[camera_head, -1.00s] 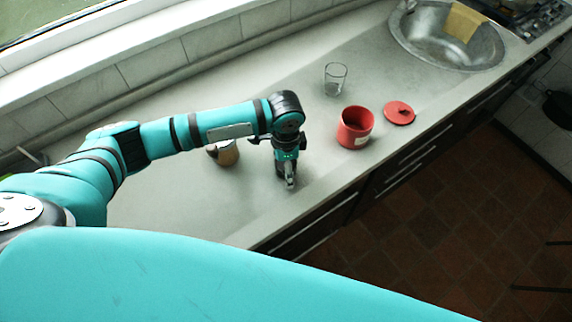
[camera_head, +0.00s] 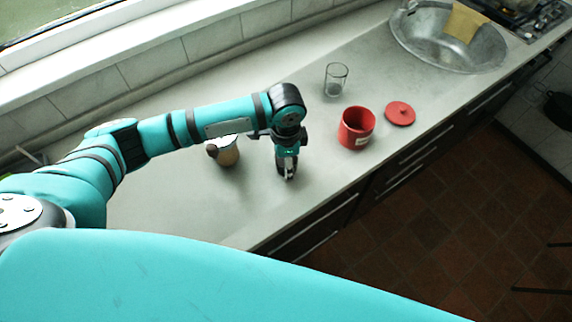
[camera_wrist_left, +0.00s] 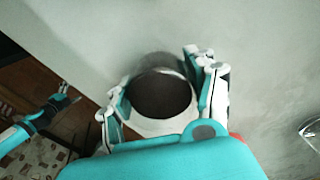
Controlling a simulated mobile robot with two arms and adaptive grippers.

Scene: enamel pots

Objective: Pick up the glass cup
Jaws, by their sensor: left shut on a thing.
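The glass cup (camera_head: 336,80) is clear and stands upright on the counter, up and right of my left gripper (camera_head: 287,172). It seems to show also at the right edge of the left wrist view (camera_wrist_left: 312,132). In that view the fingers of my left gripper (camera_wrist_left: 160,100) are shut on either side of a round, pale-rimmed pot (camera_wrist_left: 155,126) with a dark inside. A pale pot (camera_head: 230,153) shows partly under my left arm in the head view; I cannot tell if it is the same one. My right gripper (camera_wrist_left: 68,94) is small at left, its tips apart.
A red pot (camera_head: 356,128) stands right of my left gripper, close to the glass cup. Its red lid (camera_head: 400,113) lies beside it. A round metal sink (camera_head: 420,45) is farther right. The counter's front edge drops to a tiled floor. The counter left of the glass cup is clear.

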